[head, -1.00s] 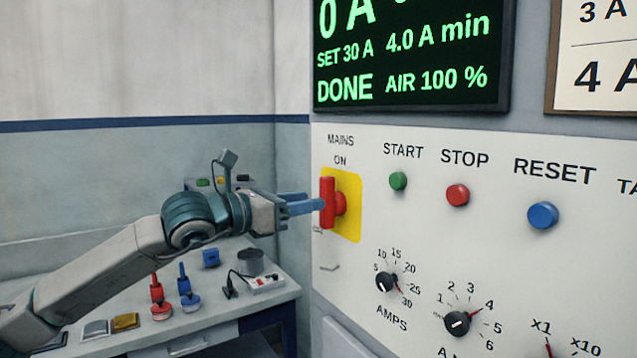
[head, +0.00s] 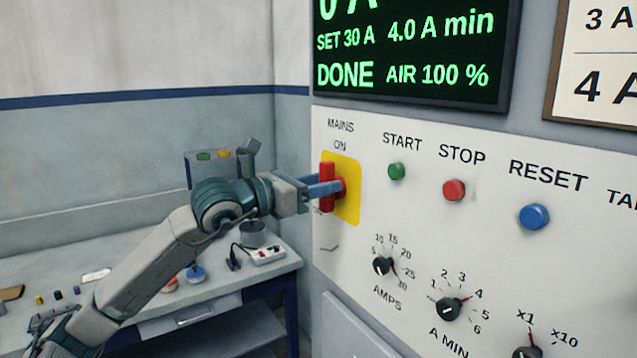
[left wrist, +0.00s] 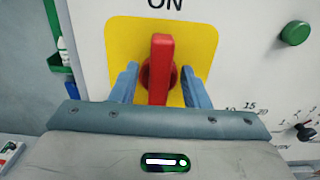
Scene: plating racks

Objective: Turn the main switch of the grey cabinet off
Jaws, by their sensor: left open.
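The main switch (head: 327,186) is a red handle on a yellow plate (head: 349,205) under the words MAINS and ON. The handle stands upright, pointing at ON. It also shows in the left wrist view (left wrist: 161,70). My left gripper (head: 326,186) is at the handle, with blue fingers on either side of it. In the left wrist view the open fingers (left wrist: 160,83) flank the handle, with gaps on both sides. The lettering below the switch is partly hidden or too small to read. My right gripper is not in view.
The pale cabinet panel (head: 420,215) carries a green START button (head: 397,171), a red STOP button (head: 454,190), a blue RESET button (head: 534,216) and dials below. A display (head: 415,50) hangs above. A bench (head: 215,298) with small items stands at the left, below my arm.

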